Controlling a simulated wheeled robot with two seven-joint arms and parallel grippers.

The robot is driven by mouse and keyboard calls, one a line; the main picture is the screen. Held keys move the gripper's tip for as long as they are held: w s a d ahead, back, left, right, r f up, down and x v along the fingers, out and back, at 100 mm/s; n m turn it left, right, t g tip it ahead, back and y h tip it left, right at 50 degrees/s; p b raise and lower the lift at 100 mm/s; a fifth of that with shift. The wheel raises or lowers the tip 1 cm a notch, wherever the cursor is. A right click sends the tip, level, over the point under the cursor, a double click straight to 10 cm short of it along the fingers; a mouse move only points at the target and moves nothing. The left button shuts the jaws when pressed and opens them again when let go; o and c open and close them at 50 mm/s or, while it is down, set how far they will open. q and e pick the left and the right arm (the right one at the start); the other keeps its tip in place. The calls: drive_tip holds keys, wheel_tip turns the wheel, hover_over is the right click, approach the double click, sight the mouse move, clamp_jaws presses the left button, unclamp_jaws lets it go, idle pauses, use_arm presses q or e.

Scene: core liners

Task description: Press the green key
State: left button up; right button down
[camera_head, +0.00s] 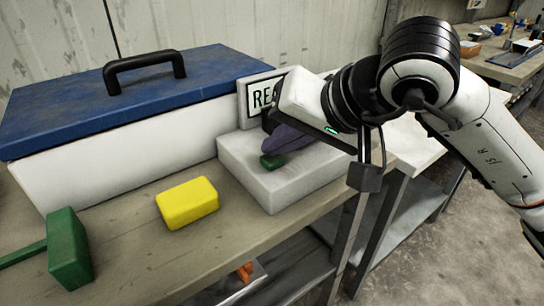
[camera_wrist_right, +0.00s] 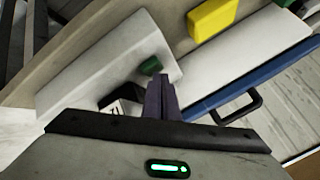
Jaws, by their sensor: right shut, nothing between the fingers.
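The green key (camera_head: 272,161) is a small green block on top of a white box (camera_head: 285,190) on the table. In the right wrist view the green key (camera_wrist_right: 150,66) shows just beyond my fingertips. My right gripper (camera_head: 276,144) has its dark purple fingers closed together, with nothing between them. It is right by the key and partly over it in the head view. I cannot tell whether the fingertips touch the key. The closed fingers also show in the right wrist view (camera_wrist_right: 162,84). My left gripper is not in view.
A white chest with a blue lid (camera_head: 60,108) and black handle (camera_head: 144,66) is behind left. A yellow block (camera_head: 187,203) and a green mallet-like thing (camera_head: 69,250) are on the table.

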sight(278, 161)
drive_tip(key=shift+f+b, duration=0.4)
drive_tip(key=shift+r, duration=0.1)
idle(0.6)
drive_tip(key=shift+r+p, duration=0.4)
drive_tip(key=shift+r, duration=0.45)
drive_tip(key=shift+r+p, duration=1.4)
drive_tip(key=shift+r, duration=1.15)
